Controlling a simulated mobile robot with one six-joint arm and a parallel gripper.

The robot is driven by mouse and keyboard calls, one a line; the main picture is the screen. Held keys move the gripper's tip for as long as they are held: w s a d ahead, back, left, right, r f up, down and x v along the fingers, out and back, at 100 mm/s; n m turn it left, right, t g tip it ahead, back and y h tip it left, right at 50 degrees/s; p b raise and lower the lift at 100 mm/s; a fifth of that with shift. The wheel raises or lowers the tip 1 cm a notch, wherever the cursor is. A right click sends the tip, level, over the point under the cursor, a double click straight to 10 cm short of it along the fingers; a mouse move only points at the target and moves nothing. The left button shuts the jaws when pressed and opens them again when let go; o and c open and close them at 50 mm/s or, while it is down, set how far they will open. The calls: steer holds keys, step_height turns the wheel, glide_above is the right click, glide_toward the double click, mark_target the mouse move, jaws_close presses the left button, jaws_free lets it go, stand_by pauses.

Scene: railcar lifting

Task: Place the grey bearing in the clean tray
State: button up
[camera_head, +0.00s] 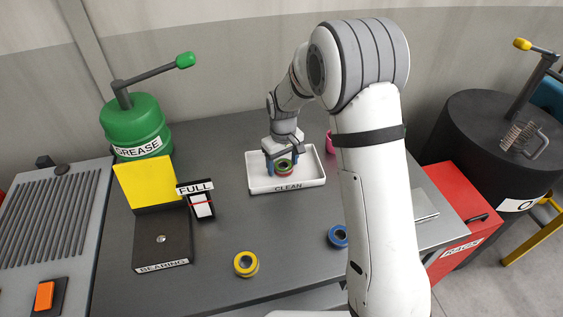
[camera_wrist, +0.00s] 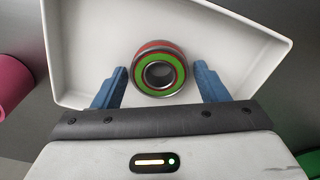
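A bearing (camera_wrist: 159,70) with a green face, a red band and a grey metal inner ring sits in the white tray labelled CLEAN (camera_head: 258,187). It also shows in the head view (camera_head: 284,166). No plain grey bearing is in view. My gripper (camera_wrist: 161,67) is in the tray with its blue fingers on either side of the bearing. A gap shows between each finger and the bearing, so the gripper is open and holds nothing. In the head view my gripper (camera_head: 282,159) partly covers the bearing.
A yellow bearing (camera_head: 246,264) and a blue bearing (camera_head: 338,236) lie on the grey table. A BEARING station (camera_head: 160,240) with a yellow plate and a FULL gauge (camera_head: 200,200) stand left. A green GREASE pump (camera_head: 133,125) stands behind. A pink object (camera_head: 331,143) is right of the tray.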

mark_target(283, 164)
steer(key=shift+o, duration=0.3)
step_height(283, 164, up, 12)
steer(key=s+d+r+m+t, duration=0.1)
steer(key=s+d+r+m, duration=0.1)
steer(key=s+d+r, duration=0.45)
steer(key=s+d+m+t, duration=0.1)
steer(key=s+d, duration=0.3)
steer(key=s, duration=0.6)
steer(key=s+d+m+t, duration=0.1)
steer(key=s+d+m, duration=0.2)
steer(key=s, duration=0.7)
steer(key=d, duration=0.2)
steer(key=shift+d+f+m+b, duration=0.3)
steer(key=shift+m+b, duration=0.1)
